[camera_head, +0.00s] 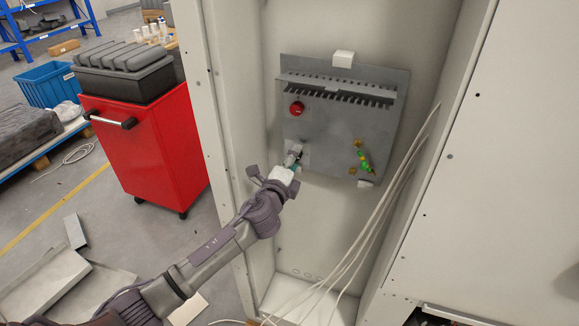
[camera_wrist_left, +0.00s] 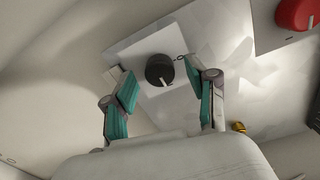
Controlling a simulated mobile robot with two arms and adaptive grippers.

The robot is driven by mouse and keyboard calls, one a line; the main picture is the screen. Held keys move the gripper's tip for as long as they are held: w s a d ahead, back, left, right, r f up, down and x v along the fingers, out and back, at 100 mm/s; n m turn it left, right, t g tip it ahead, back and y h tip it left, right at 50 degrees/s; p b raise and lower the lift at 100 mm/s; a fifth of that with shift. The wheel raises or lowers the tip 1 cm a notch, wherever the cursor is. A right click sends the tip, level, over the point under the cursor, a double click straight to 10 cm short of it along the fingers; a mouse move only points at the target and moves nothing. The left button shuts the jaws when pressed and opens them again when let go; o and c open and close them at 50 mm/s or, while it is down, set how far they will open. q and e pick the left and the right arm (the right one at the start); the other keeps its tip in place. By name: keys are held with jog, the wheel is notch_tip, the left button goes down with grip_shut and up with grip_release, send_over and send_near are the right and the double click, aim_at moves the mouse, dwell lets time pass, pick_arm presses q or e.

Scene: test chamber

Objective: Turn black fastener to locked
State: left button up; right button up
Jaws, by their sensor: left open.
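The black fastener (camera_wrist_left: 159,70) is a round knob with a light pointer mark, on a white square plate (camera_wrist_left: 147,47). It shows in the left wrist view between and just beyond my open fingers. My left gripper (camera_wrist_left: 160,88) has teal pads, one on each side of the knob and apart from it. In the head view my left gripper (camera_head: 291,160) reaches into the cabinet at the lower left of the grey panel (camera_head: 330,125), and it mostly hides the knob there. My right gripper is not in view.
A red button (camera_head: 297,108) sits above the knob on the panel; it also shows in the wrist view (camera_wrist_left: 297,14). A green and yellow part (camera_head: 363,160) is to the right. White cables (camera_head: 385,205) hang at the right. Cabinet walls flank my arm.

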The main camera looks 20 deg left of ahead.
pick_arm(q)
jog(key=s, duration=1.2)
jog(key=shift+a, duration=0.15)
jog(key=shift+w, duration=0.1)
jog(key=s+a+f+n+g+y, duration=0.1)
jog(key=a+f+n+g, duration=0.1)
jog(key=f, duration=0.8)
jog(key=s+a+f+n+g, duration=0.1)
jog(key=a+f+n+g, duration=0.15)
jog(key=f, duration=0.85)
jog(key=s+a+f+n+g, duration=0.1)
jog(key=s+f+n+g, duration=0.1)
jog(key=s+f, duration=0.45)
jog(key=s+f+n+g, duration=0.2)
jog(key=s+f, duration=0.1)
jog(key=f, duration=0.7)
jog(key=s+f+n+g, duration=0.4)
jog(key=s+f, duration=0.8)
jog(key=s, duration=0.2)
jog(key=s+d+f+n+g, duration=0.1)
jog(key=s+f, duration=0.3)
jog(key=s, duration=0.7)
jog(key=s+d+f+n+g, duration=0.1)
jog(key=s+f+n+g, duration=0.2)
jog(key=s, duration=0.9)
jog(key=shift+d+f+n+b, duration=0.2)
jog(key=shift+f+n+b, duration=0.25)
jog(key=shift+f+n, duration=0.35)
